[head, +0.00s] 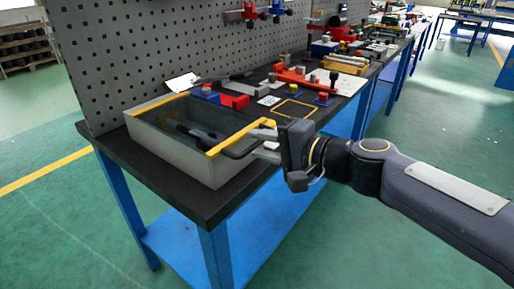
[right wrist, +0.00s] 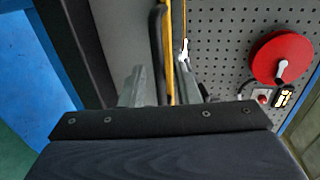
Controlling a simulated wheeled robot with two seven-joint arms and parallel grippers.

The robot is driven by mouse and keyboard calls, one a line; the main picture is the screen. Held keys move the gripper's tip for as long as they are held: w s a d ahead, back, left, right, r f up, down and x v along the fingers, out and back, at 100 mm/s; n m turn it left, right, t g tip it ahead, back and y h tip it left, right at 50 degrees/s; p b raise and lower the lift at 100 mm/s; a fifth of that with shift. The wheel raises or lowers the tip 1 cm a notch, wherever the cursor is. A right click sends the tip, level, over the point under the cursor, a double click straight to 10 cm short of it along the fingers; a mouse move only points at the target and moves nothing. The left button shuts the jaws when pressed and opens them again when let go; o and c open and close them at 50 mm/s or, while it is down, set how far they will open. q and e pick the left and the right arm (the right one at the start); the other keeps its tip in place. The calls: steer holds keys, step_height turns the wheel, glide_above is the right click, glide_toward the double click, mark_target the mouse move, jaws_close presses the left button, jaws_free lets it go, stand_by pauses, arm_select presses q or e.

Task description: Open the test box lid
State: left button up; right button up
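The test box (head: 190,154) is a grey box at the near end of the dark workbench. Its lid (head: 208,117) is a dark see-through panel with yellow edge strips, lying flat on top. A dark bar handle (head: 238,151) sticks out at the lid's right side. My right gripper (head: 266,142) is at this handle, its fingers apart. In the right wrist view, the right gripper (right wrist: 164,88) has its fingers on either side of the dark handle (right wrist: 156,45) and a yellow strip, with gaps showing. My left gripper is not in view.
A grey pegboard (head: 150,45) rises behind the box. Right of the box, the bench holds a red block (head: 235,101), a blue block (head: 205,92), a yellow square outline (head: 295,109) and red parts (head: 300,76). The floor in front is clear.

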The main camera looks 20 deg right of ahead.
steer(key=shift+x, duration=0.8)
jaws_close()
